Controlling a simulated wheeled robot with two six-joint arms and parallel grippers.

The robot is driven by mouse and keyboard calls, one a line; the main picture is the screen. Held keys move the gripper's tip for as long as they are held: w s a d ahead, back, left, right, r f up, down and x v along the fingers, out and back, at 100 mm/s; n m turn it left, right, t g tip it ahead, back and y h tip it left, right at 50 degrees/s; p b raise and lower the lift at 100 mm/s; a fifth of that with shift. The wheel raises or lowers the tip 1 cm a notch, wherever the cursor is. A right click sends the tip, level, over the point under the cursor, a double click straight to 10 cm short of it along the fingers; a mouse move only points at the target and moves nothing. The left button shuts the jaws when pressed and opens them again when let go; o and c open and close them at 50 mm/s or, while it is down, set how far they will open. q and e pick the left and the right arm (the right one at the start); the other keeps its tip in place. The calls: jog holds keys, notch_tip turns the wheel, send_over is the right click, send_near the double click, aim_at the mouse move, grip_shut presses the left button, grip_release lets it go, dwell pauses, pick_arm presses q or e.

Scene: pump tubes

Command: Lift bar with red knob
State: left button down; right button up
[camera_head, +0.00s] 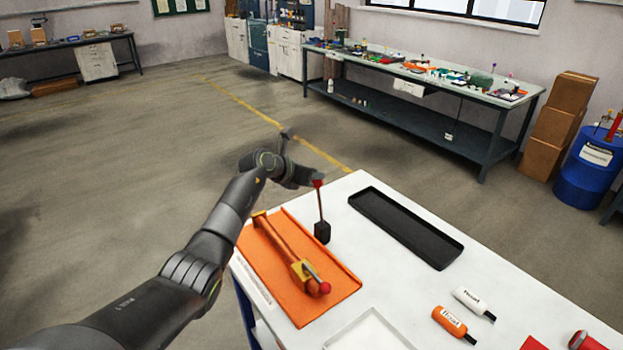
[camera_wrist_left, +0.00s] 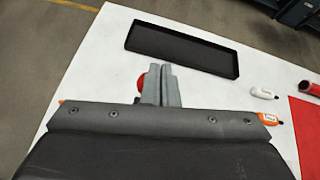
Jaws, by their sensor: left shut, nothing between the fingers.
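A thin upright bar (camera_head: 321,205) stands on the white table, with a small red knob (camera_head: 318,183) at its top and a black block (camera_head: 322,232) at its foot. My left gripper (camera_head: 312,179) is shut and empty, close beside the red knob at the bar's top. In the left wrist view, the shut fingers (camera_wrist_left: 162,82) partly cover the red knob (camera_wrist_left: 140,82), which shows at their left. I cannot tell whether they touch it. A copper-coloured tube with a brass block (camera_head: 302,271) and a red ball end (camera_head: 325,288) lies on an orange tray (camera_head: 332,305). My right gripper is out of view.
A black tray (camera_head: 440,257) lies behind and to the right of the bar. A white bottle (camera_head: 473,302) and an orange bottle (camera_head: 452,322) lie nearer the front. A pale tray (camera_head: 345,338) is at the front edge. The tabletop between the black tray and bottles is clear.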

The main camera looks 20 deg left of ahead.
pick_arm(q)
jog(key=shift+s+f, duration=0.15)
jog(key=shift+s+a, duration=0.15)
jog(key=shift+a, duration=0.1)
jog(key=b+v, duration=0.4)
jog(key=v, duration=1.3)
jog(key=shift+d, duration=0.1)
